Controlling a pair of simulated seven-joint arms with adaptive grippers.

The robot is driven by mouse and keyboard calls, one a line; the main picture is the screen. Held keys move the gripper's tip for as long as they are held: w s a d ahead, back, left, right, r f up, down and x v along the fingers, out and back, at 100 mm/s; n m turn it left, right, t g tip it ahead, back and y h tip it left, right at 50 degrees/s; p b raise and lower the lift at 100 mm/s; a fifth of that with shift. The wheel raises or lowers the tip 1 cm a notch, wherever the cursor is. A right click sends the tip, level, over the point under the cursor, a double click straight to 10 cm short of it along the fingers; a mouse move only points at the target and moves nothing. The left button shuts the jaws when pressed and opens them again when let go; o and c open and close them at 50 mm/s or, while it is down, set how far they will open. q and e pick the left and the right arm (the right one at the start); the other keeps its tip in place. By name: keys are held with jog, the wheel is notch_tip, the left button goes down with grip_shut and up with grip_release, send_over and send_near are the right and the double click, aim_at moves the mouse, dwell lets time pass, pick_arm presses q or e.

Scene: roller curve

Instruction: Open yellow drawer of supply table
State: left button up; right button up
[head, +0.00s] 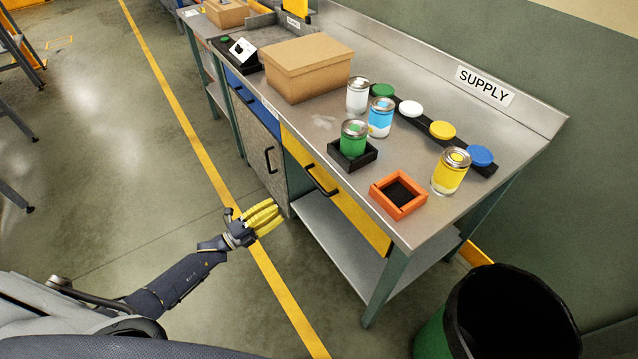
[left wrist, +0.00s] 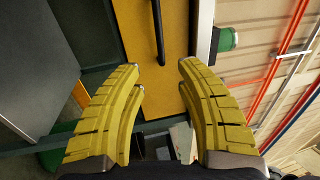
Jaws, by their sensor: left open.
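The yellow drawer (head: 345,203) is in the front of the steel supply table (head: 420,210) and looks shut. Its black bar handle (head: 320,182) sits on the drawer front. In the left wrist view the yellow drawer front (left wrist: 176,60) fills the middle, and the black handle (left wrist: 158,30) is ahead, between the lines of the two fingers. My left gripper (head: 268,215) is open, with yellow ribbed fingers, in front of and below the handle and apart from it. In the left wrist view the left gripper (left wrist: 160,95) has nothing between its fingers. My right gripper is not in view.
A cabinet door with a black handle (head: 270,160) stands left of the drawer. On the table are a cardboard box (head: 308,68), several jars, and an orange square tray (head: 398,195). A black-lined bin (head: 510,315) stands at the lower right.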

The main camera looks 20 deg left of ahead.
aim_at(317, 183)
pick_arm(q)
jog(key=x, duration=1.6)
jog(key=shift+w+d, duration=0.15)
jog(key=shift+w, duration=0.05)
jog(key=shift+c, duration=0.4)
grip_shut()
